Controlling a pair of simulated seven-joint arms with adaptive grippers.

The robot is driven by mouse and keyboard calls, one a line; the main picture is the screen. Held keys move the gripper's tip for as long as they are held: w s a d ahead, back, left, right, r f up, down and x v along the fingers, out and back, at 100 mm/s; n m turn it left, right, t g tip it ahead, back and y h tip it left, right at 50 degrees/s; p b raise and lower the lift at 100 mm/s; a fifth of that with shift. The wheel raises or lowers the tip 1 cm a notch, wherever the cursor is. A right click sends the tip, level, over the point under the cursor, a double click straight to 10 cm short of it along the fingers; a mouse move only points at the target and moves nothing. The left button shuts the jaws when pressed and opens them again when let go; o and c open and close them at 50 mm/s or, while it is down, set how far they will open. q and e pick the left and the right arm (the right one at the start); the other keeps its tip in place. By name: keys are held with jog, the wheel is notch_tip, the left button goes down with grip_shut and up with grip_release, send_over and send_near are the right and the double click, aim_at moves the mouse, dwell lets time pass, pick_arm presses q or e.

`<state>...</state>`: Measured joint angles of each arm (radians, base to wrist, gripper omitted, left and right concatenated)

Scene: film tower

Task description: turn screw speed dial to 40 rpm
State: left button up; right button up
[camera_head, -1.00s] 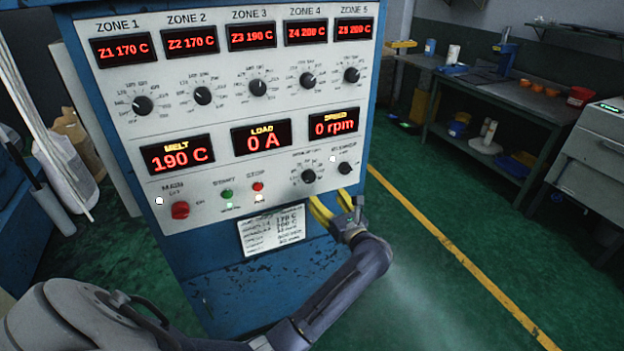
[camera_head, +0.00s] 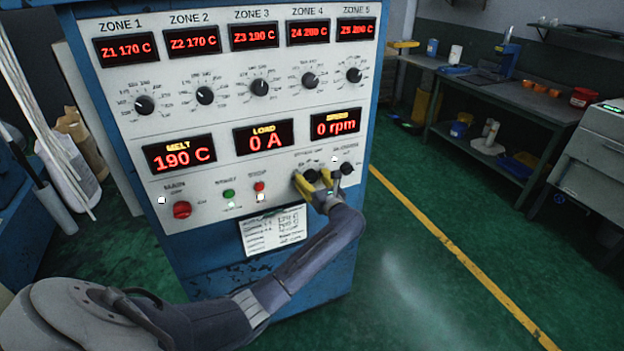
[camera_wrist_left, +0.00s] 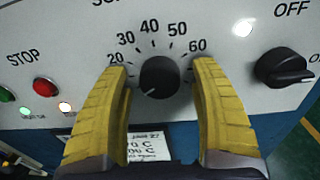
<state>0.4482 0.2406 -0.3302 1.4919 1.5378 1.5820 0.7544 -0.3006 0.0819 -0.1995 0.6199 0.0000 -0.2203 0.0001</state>
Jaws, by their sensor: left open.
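The screw speed dial (camera_wrist_left: 160,78) is a black knob on the white panel, with 20, 30, 40, 50 and 60 marked around it. Its pale pointer line aims to the lower left, below the 20. My left gripper (camera_wrist_left: 163,85) is open, with one yellow finger on each side of the dial; I cannot tell whether they touch it. In the head view the left gripper (camera_head: 312,184) is at the lower right of the panel, partly hiding the dial (camera_head: 311,175). The speed display (camera_head: 335,123) reads 0 rpm. My right gripper is not in view.
A black switch knob (camera_wrist_left: 284,67) marked OFF is close to the right of the dial. A red stop button (camera_wrist_left: 45,88) and a green button (camera_head: 228,194) are to the left. A paper card (camera_head: 273,231) hangs below. The floor right of the cabinet is clear.

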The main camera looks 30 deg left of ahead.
pick_arm(q)
jog(key=c, duration=1.3)
jog(key=shift+m, duration=0.3)
jog(key=shift+c, duration=0.2)
jog(key=m, duration=1.2)
jog(key=shift+t, duration=0.3)
jog(key=m, duration=0.5)
jog(key=shift+m, duration=0.4)
jog(key=m, duration=0.5)
jog(key=shift+m+t, duration=0.3)
jog(key=shift+m, duration=0.4)
jog(key=o, duration=1.3)
